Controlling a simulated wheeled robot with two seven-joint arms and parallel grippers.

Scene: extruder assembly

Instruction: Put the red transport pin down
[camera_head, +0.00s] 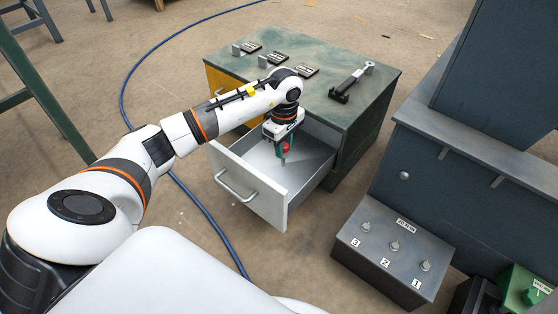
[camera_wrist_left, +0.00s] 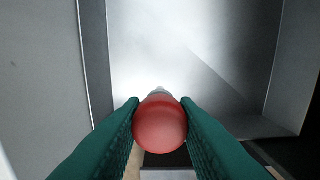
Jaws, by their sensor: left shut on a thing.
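The red transport pin (camera_head: 286,148) is held in my left gripper (camera_head: 284,143), its pale tip pointing down. The gripper is over the open drawer (camera_head: 249,160) of the cabinet. In the left wrist view the pin's round red head (camera_wrist_left: 160,123) sits between the two green fingers (camera_wrist_left: 160,115), which are shut on it. Below it is the bare, light drawer floor (camera_wrist_left: 185,60). How far the tip is above the floor I cannot tell. My right gripper is not in view.
The cabinet's green top (camera_head: 310,85) bears several small labelled plates and a black tool (camera_head: 350,84). The drawer front with its handle (camera_head: 236,187) stands out over the floor. A grey box (camera_head: 393,250) with numbered pegs and a dark machine (camera_head: 480,170) stand to the right. The drawer looks empty.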

